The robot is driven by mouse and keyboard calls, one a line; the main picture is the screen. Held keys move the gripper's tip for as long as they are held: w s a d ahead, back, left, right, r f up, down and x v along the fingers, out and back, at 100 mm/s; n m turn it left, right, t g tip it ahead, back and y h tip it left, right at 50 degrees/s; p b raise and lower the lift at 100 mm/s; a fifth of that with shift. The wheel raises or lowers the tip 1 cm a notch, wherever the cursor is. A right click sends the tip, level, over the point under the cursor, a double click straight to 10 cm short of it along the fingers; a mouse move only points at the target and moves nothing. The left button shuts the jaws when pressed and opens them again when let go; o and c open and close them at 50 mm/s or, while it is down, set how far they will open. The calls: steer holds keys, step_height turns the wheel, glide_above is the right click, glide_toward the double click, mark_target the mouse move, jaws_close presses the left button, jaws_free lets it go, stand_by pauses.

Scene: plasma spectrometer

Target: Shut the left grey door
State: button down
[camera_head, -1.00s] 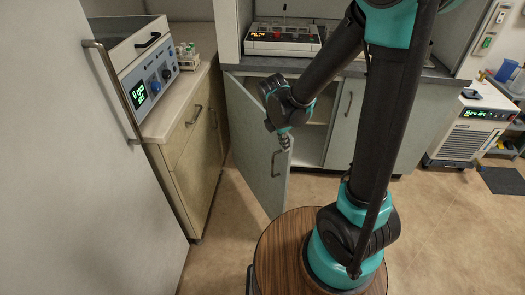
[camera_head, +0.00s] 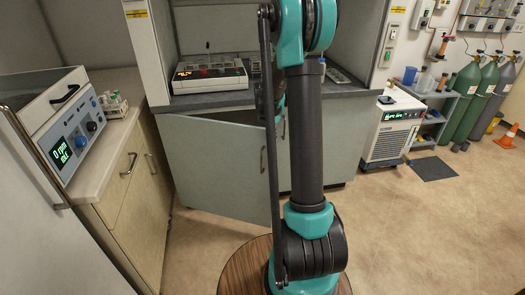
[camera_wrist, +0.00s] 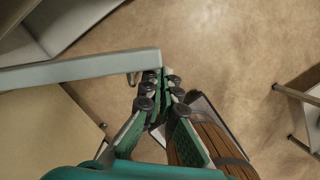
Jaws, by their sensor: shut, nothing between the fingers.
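The left grey door (camera_head: 215,165) is under the counter in the head view, standing partly open with its free edge out towards me. Its handle (camera_head: 263,160) is near that edge, beside my arm. In the wrist view the door's top edge (camera_wrist: 80,68) runs in from the left and ends at my fingers. My gripper (camera_wrist: 162,78) is shut and empty, right by the door's free end and close to the handle (camera_wrist: 132,78); whether it touches cannot be told. In the head view my gripper is hidden behind my arm.
The right grey door (camera_head: 335,155) looks shut, partly behind my arm. A round wooden top (camera_head: 240,270) is under my arm.

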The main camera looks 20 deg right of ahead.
steer(key=w+d, duration=0.4)
steer(key=w, duration=0.6)
steer(key=w+d, duration=0.5)
steer(key=w, duration=0.6)
steer(key=shift+a, duration=0.1)
